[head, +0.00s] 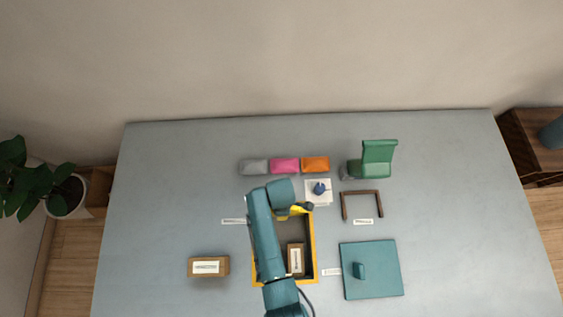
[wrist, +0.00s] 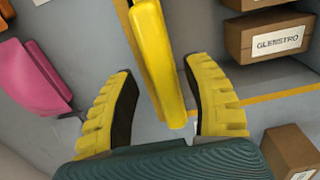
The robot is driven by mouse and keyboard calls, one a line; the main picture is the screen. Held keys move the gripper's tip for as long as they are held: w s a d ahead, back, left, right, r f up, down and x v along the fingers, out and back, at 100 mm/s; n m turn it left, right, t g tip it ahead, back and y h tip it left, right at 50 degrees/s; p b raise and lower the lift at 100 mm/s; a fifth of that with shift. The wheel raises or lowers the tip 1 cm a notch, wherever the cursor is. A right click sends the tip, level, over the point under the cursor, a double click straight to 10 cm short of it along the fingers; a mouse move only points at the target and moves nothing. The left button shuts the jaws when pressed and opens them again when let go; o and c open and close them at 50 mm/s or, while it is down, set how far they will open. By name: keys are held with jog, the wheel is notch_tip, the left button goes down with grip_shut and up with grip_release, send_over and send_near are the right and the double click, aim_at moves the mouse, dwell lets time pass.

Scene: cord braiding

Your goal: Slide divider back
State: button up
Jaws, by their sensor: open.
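A yellow bar (wrist: 158,60), which looks like the divider, runs lengthwise between my two fingers in the wrist view. Gaps show on both sides of the bar, and its near end lies close to my palm. My gripper (wrist: 160,105) is open, with ribbed yellow fingers and dark inner pads. In the head view my gripper (head: 297,209) is over the far end of a yellow-rimmed tray (head: 315,245). My arm covers the tray's left part, and the divider cannot be told apart there.
A labelled brown box (head: 296,259) is in the tray; another (head: 208,267) is left of it. Grey, pink (head: 285,165) and orange pouches lie behind. A white pad (head: 319,192), brown frame (head: 361,192), green chair-like object (head: 376,160) and teal board (head: 371,270) are to the right.

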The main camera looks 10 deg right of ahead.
notch_tip(320, 180, up, 12)
dwell(0.4)
dwell(0.4)
